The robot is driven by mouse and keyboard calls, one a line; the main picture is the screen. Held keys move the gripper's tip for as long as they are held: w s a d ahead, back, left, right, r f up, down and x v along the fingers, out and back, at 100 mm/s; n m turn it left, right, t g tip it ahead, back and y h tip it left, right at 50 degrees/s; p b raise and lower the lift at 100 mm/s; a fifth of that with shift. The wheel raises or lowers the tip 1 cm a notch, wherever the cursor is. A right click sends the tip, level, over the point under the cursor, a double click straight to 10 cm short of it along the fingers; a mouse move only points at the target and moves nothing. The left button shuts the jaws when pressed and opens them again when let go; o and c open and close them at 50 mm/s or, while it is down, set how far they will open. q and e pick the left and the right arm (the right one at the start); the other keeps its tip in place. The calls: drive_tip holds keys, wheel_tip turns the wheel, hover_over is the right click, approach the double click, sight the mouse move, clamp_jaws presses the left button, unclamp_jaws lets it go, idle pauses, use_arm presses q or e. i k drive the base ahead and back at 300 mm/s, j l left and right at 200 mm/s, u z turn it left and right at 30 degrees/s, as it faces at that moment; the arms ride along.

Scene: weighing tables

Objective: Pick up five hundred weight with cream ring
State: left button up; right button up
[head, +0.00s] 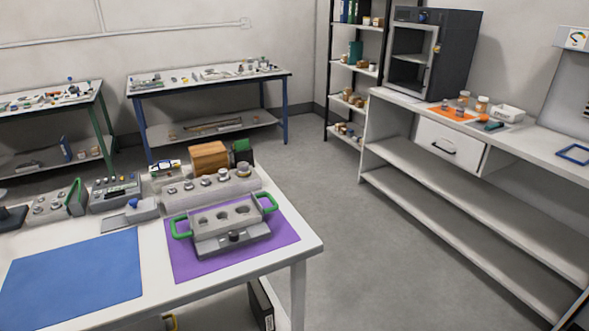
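Several metal weights stand in a row on a long grey rack (213,194) at the back of the near white table (150,212). The weight at the rack's right end (243,170) and the one beside it (223,174) look larger than those to the left. A cream ring or a number cannot be made out on any of them at this size. A grey holder with green handles (215,240) sits on a purple mat (290,233). It has round recesses, and a small dark knob (234,236) shows at its front. Neither gripper is in view.
A blue mat (75,278) lies bare at the left. A wooden box (209,158), a grey button device (115,192) and a second grey rack (52,208) line the back. Open floor (335,230) separates the table from a shelf unit (450,190) at right.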

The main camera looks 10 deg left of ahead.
sight(223, 178)
drive_tip(key=i+l+z, duration=0.25)
drive_tip(key=z, duration=0.15)
drive_tip(key=i+l+z, duration=0.1)
drive_tip(key=i+z, duration=0.75)
drive_tip(key=i+u, duration=0.65)
drive_tip(key=u, duration=0.15)
drive_tip(key=i+l+u, duration=0.1)
drive_tip(key=i+u, duration=0.35)
drive_tip(key=k, duration=0.1)
